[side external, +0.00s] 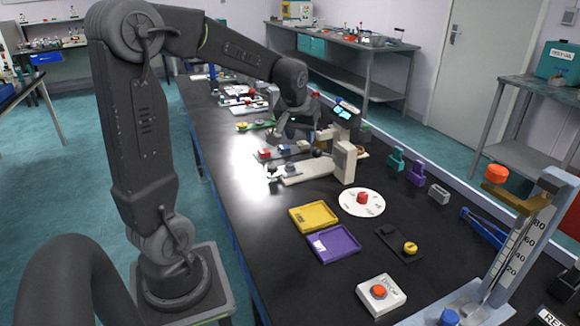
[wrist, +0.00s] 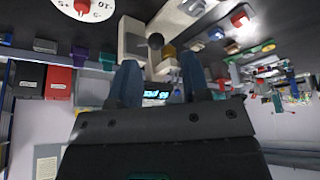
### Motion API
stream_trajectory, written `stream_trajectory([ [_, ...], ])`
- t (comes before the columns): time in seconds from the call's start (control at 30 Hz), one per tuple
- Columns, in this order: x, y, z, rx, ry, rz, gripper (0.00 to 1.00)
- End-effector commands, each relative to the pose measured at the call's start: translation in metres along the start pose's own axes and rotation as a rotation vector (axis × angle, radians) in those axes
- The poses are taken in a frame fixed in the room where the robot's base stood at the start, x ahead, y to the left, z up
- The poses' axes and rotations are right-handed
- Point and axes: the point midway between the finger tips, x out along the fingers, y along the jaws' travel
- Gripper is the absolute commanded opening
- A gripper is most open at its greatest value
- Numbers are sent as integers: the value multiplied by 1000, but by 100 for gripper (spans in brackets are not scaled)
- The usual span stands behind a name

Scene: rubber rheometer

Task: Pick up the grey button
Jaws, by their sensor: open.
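A red button (side external: 264,154), a blue-grey button (side external: 284,149) and a paler grey one (side external: 303,145) show there. The wrist view shows the red button (wrist: 239,18), the blue-grey one (wrist: 216,33) and the pale grey one (wrist: 196,45). They are too small to tell surely which is the grey button. My gripper (side external: 290,131) is above and behind this row, partly hidden by its own wrist. In the wrist view its two fingers (wrist: 160,80) are apart with nothing held between them.
The white machine (side external: 345,163) with a lit screen (side external: 345,111) stands close to my gripper. A round white dial (side external: 375,205), yellow tray (side external: 313,216), purple tray (side external: 335,243) and red button box (side external: 381,296) lie nearer the camera. Bare black bench (side external: 270,220) lies left of the trays.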

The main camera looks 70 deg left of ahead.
Motion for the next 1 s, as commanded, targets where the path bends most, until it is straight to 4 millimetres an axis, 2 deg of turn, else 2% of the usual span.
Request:
stream_trajectory([
  [0.03, 20, -17, -15, -61, -12, -28, 43],
  [0.1, 40, -35, -30, -125, -16, -57, 43],
  [0.2, 60, -55, -43, -188, -21, -83, 43],
  [0.3, 71, -65, -49, -220, -22, -96, 43],
  [0.47, 91, -70, -49, -227, -25, -100, 43],
  [0.73, 141, -73, -48, -225, -24, -99, 43],
  [1.0, 162, -74, -47, -224, -22, -98, 43],
])
